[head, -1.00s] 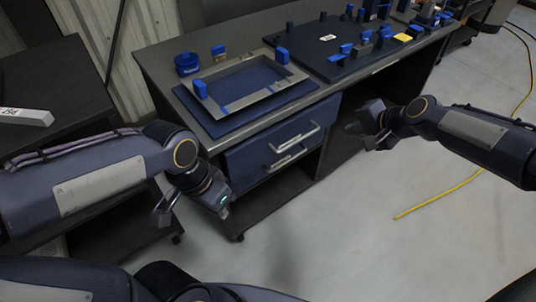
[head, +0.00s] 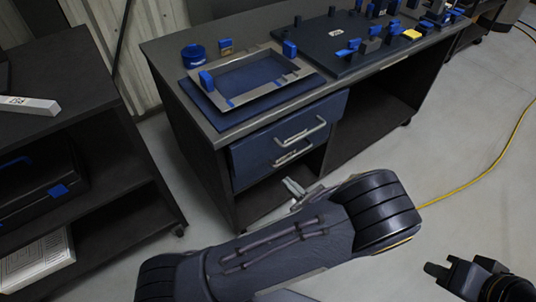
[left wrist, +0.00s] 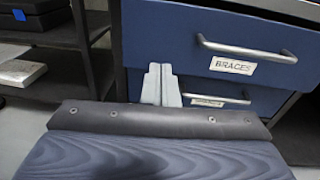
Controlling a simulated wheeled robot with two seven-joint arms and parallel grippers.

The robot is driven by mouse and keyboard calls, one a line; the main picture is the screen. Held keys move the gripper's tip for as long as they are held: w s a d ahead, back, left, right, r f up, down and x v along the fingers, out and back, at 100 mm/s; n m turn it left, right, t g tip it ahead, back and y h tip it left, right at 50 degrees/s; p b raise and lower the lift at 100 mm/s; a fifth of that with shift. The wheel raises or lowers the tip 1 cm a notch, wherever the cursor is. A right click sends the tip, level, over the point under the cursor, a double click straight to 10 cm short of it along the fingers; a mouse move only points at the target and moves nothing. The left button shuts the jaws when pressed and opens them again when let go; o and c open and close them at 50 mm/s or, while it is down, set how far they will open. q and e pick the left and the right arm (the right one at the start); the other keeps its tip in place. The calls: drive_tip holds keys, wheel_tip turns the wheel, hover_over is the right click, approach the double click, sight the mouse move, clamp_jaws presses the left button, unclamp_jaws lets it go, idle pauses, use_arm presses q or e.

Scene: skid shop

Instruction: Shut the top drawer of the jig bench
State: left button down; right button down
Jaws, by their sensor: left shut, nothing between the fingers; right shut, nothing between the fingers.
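The jig bench (head: 195,115) stands ahead with two blue drawers on its left side. The top drawer (head: 262,142) has a silver bar handle and seems to stand slightly proud of the lower drawer (head: 255,171); how far out is hard to tell. In the left wrist view the top drawer (left wrist: 165,35) carries a "BRACES" label. My left gripper (head: 292,187) is shut and empty, low in front of the drawers; its fingertips (left wrist: 160,72) overlap the drawer fronts left of the handles, contact unclear. My right gripper (head: 438,272) is shut and empty at the lower right, away from the bench.
A metal frame (head: 240,100) on a blue mat and a dark jig plate (head: 345,55) with several blue blocks lie on the bench top. A dark shelf unit (head: 85,110) stands at left. A yellow cable (head: 480,180) runs over otherwise clear floor at right.

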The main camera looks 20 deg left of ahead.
use_arm(q)
drive_tip(key=m+t, duration=0.1)
approach(259, 147)
drive_tip(key=x, duration=0.7)
drive_tip(key=shift+f, duration=0.2)
use_arm(e)
drive_tip(key=shift+s+f, duration=0.15)
drive_tip(key=shift+s, duration=0.25)
use_arm(q)
drive_tip(key=x, duration=0.4)
drive_tip(key=shift+a, duration=0.2)
drive_tip(key=shift+w+r, duration=0.1)
drive_tip(key=shift+r, duration=0.05)
use_arm(e)
drive_tip(key=shift+s+d+f, duration=0.15)
drive_tip(key=shift+f, duration=0.05)
use_arm(q)
drive_tip(key=shift+a, duration=0.1)
